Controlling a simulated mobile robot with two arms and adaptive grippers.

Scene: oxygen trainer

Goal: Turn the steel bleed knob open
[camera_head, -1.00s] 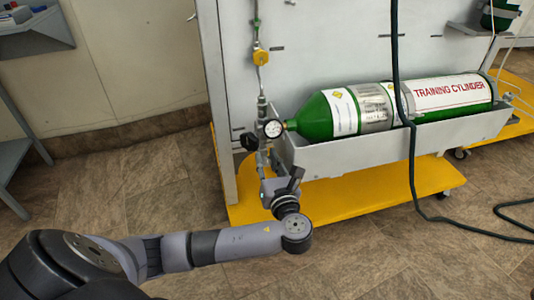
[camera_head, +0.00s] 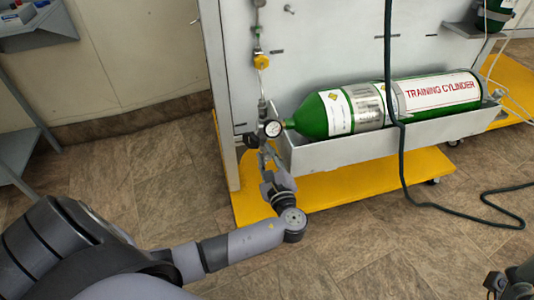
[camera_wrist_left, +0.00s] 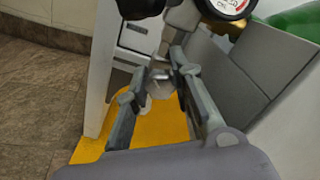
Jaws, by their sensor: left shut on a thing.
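The steel bleed knob (camera_wrist_left: 160,76) is a small silvery part between my left fingertips in the left wrist view. My left gripper (camera_wrist_left: 160,72) is shut on it, a finger on either side. In the head view my left gripper (camera_head: 268,172) reaches up to the fittings below the round pressure gauge (camera_head: 272,129); the knob is not clear there. The gauge also shows at the top of the left wrist view (camera_wrist_left: 230,4). A dark part of my right arm shows at the bottom right of the head view; its fingers cannot be made out.
The green training cylinder (camera_head: 312,118) lies in a grey trough (camera_head: 340,153) right of the gauge. A yellow base (camera_head: 330,190) spreads below. A dark hose (camera_head: 404,165) hangs in front of the cylinder. A grey shelf unit (camera_head: 35,30) stands at left.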

